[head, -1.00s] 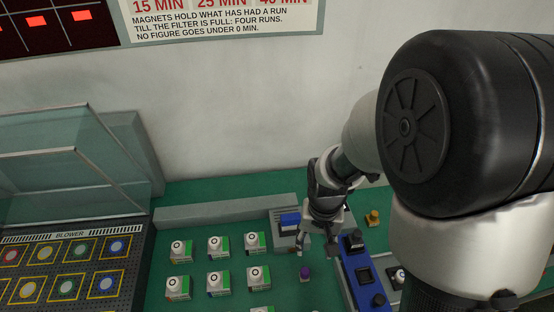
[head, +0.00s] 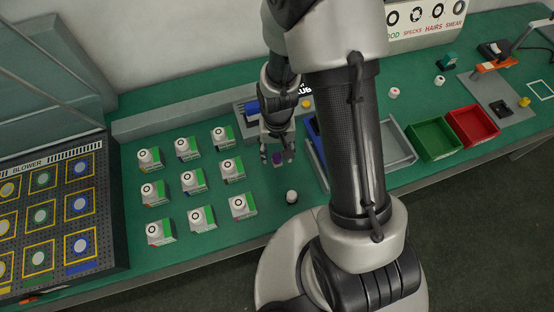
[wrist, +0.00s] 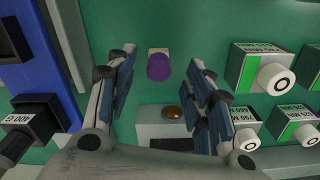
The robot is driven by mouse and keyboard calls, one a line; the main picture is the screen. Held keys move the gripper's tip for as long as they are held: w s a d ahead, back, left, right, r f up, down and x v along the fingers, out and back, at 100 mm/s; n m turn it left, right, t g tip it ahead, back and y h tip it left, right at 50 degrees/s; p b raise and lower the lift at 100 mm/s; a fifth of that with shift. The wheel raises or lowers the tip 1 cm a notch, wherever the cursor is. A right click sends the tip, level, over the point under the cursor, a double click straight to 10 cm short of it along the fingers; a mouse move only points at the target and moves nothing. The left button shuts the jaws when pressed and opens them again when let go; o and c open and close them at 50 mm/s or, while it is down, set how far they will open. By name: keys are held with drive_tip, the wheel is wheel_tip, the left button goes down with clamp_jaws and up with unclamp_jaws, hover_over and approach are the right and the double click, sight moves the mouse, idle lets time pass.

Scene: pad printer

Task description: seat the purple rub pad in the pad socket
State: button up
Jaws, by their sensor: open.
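The purple rub pad (wrist: 159,68) stands on the green table on a small pale base, seen from above in the wrist view. In the head view the pad (head: 277,158) shows just under my gripper (head: 276,154). My gripper (wrist: 160,63) is open, with one finger to each side of the pad and a gap on both sides. At left in the wrist view is a blue holder (wrist: 58,52) with a dark recess (wrist: 12,38) and a black block marked 400 G (wrist: 35,122). I cannot tell which opening is the pad socket.
A grey block with a brass disc (wrist: 172,112) lies between my fingers' bases. Several white-and-green boxes with round knobs (head: 193,181) stand left of the pad in the head view. Green (head: 433,140) and red (head: 473,126) trays are at right.

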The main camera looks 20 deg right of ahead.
sight(277, 156)
drive_tip(key=f, duration=0.1)
drive_tip(key=f+b, duration=0.1)
drive_tip(key=f, duration=0.1)
drive_tip(key=f+b, duration=0.1)
drive_tip(key=f, duration=0.1)
drive_tip(key=shift+w+d, duration=0.1)
drive_tip(key=shift+w, duration=0.2)
drive_tip(key=shift+c, duration=0.4)
drive_tip(key=c, duration=1)
drive_tip(key=shift+r, duration=0.1)
